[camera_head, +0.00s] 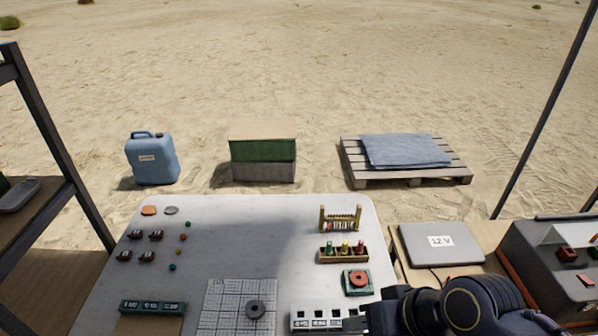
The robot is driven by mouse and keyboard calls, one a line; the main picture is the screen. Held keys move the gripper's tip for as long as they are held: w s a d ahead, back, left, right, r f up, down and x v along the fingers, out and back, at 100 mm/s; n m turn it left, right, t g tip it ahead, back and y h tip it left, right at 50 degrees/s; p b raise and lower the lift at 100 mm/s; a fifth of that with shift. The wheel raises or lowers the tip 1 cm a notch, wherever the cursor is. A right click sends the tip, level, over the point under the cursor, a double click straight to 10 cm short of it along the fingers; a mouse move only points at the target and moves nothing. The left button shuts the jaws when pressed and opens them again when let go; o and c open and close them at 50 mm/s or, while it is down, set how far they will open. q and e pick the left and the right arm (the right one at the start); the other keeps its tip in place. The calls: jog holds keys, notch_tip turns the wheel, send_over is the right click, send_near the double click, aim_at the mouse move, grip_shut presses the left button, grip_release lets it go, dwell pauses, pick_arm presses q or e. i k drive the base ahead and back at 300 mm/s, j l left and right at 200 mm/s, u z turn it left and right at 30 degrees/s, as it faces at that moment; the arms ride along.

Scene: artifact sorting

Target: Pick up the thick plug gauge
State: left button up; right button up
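A small wooden holder (343,255) stands at the right of the table and bears several upright pegs with red, yellow and green colours. They may be plug gauges, but I cannot tell which one is thick. My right gripper (352,324) reaches in from the lower right, over the right end of a white block with dark square openings (300,318). It is nearer the front edge than the peg holder and apart from it. Its fingertips are dark and small, so I cannot tell whether they are open. My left gripper is out of view.
A green base with a red round piece (358,279) lies between the holder and my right arm. A dark ring (255,309) lies on a gridded sheet (240,290). A brass-coloured frame (340,218) stands behind the holder. The table's (225,235) middle is clear.

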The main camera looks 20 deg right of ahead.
aim_at(359, 252)
jog(key=l+z, duration=0.1)
jog(key=z, duration=0.25)
jog(key=i+l+z, duration=0.1)
jog(key=z, duration=0.25)
jog(key=l+z, duration=0.1)
jog(key=z, duration=0.3)
jog(key=i, duration=0.05)
